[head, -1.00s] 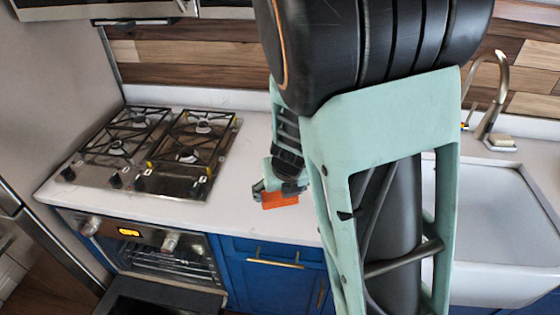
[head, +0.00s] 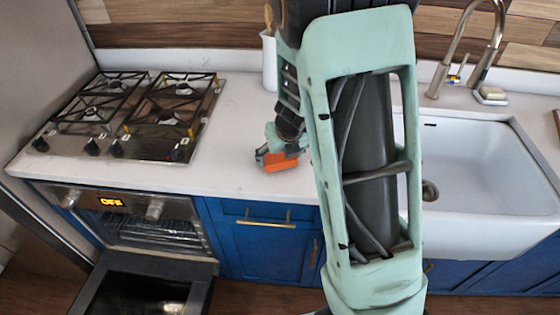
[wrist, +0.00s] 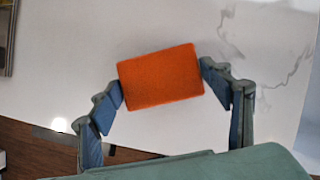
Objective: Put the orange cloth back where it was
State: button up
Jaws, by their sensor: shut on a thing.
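The orange cloth (head: 282,166) is a small, folded-looking block near the front edge of the white counter, right of the stove. My gripper (head: 277,152) is shut on it from above. In the wrist view, the cloth (wrist: 160,76) sits between the two fingers of my gripper (wrist: 162,79), one finger at each short side. White counter lies beneath it. I cannot tell whether the cloth touches the counter or hangs just above it.
A gas stove (head: 130,115) stands left on the counter (head: 225,170). The oven door (head: 145,285) below is open. A white utensil holder (head: 269,62) stands behind my arm.

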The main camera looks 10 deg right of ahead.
jog(key=shift+f, duration=0.35)
jog(key=shift+f, duration=0.2)
jog(key=o, duration=1.1)
jog(key=shift+r, duration=0.1)
jog(key=shift+r, duration=0.15)
jog(key=p+v, duration=0.7)
jog(key=v, duration=0.5)
